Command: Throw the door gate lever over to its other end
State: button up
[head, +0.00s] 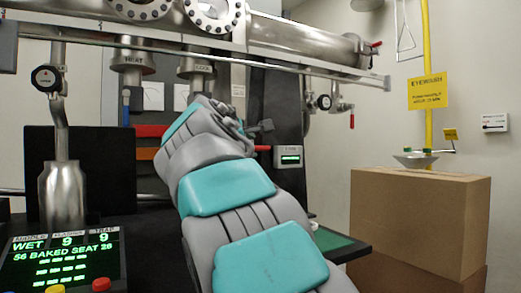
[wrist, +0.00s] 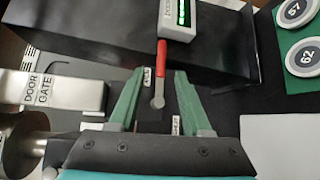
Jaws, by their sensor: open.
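The door gate lever (wrist: 161,65) shows in the wrist view as a red handle on a small silver pivot. The handle points up in the picture, toward a grey display box. One small white label sits left of the handle and another lies lower right of the pivot; their words are too small to read. My gripper (wrist: 161,74) is open, one green finger on each side of the lever. I cannot tell whether either finger touches it. A silver block labelled DOOR GATE (wrist: 62,92) is at the left.
The grey display box (wrist: 180,18) stands just beyond the lever; it also shows in the head view (head: 288,157). Round numbered discs (wrist: 295,12) lie on a green mat at the right. Steel pipework (head: 285,40) runs overhead. Cardboard boxes (head: 420,215) stand at the right.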

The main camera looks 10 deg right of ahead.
aim_at(257, 148)
jog(key=shift+x, duration=3.5)
jog(key=shift+f, duration=0.1)
grip_shut()
jog(key=shift+d, duration=0.1)
